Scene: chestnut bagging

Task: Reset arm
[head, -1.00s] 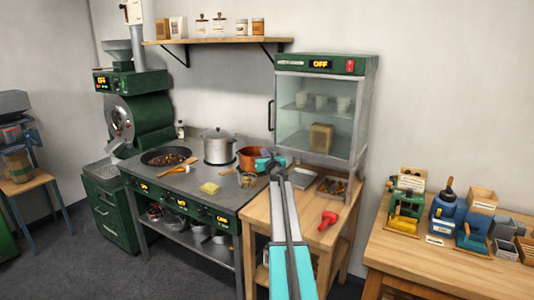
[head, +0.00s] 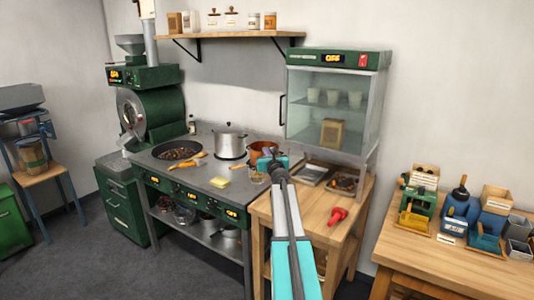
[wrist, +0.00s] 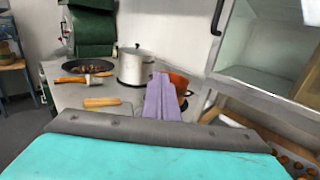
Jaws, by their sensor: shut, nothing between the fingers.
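My arm reaches forward from the bottom of the head view, with my gripper (head: 268,153) at its far end near the copper pot (head: 257,148). In the wrist view, the purple fingers of my gripper (wrist: 163,82) lie together, shut and empty. They cover part of the copper pot (wrist: 180,86) behind them. In the head view the fingertips are small and hard to make out.
The stove (head: 197,172) holds a pan of chestnuts (head: 179,150) and a lidded steel pot (head: 230,138). A glass-fronted cabinet (head: 336,62) stands right of my gripper. A red tool (head: 337,216) lies on the wooden side table (head: 316,233). Floor is free at front left.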

